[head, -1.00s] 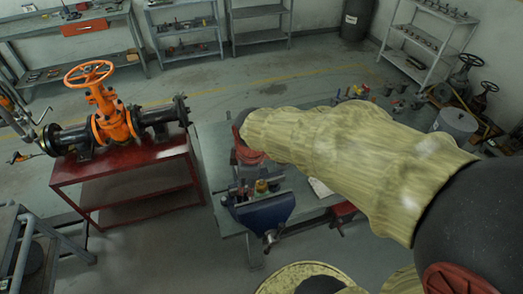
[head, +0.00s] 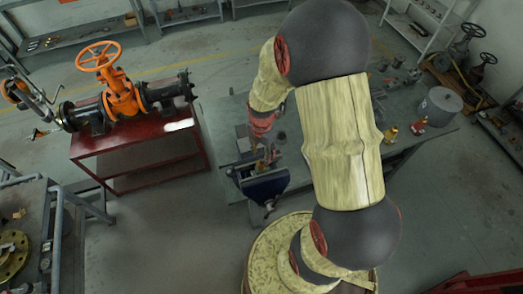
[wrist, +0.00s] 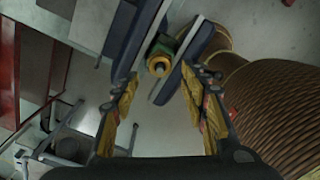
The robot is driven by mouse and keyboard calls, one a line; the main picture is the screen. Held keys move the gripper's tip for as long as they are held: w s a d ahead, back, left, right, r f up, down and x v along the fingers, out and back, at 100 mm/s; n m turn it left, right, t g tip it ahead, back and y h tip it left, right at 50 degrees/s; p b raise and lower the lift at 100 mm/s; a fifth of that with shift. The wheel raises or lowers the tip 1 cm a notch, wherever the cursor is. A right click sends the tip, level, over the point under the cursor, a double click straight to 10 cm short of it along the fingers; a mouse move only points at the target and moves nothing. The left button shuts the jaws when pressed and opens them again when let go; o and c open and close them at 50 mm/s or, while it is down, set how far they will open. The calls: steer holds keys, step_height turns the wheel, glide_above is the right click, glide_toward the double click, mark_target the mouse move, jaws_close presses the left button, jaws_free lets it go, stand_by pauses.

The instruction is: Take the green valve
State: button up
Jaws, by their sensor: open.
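The green valve (wrist: 164,49) shows in the wrist view as a small green body with a round brass end facing the camera. It sits between the jaws of the blue vise (wrist: 193,48). My gripper (wrist: 160,76) is open, its two yellow-padded fingers spread either side of the view below the valve, with nothing between them. In the head view the blue vise (head: 262,188) stands at the near left corner of the workbench, with small brass and green parts at its jaws. My arm reaches over the bench there, and my fingers are hard to make out.
A large orange gate valve (head: 122,95) stands on a red table (head: 135,150) at left. Open floor lies between that table and the bench.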

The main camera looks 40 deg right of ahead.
mark_target(262, 161)
steer(key=shift+f+b, duration=2.2)
steer(key=shift+f, duration=1.15)
steer(key=shift+c, duration=1.3)
jaws_close()
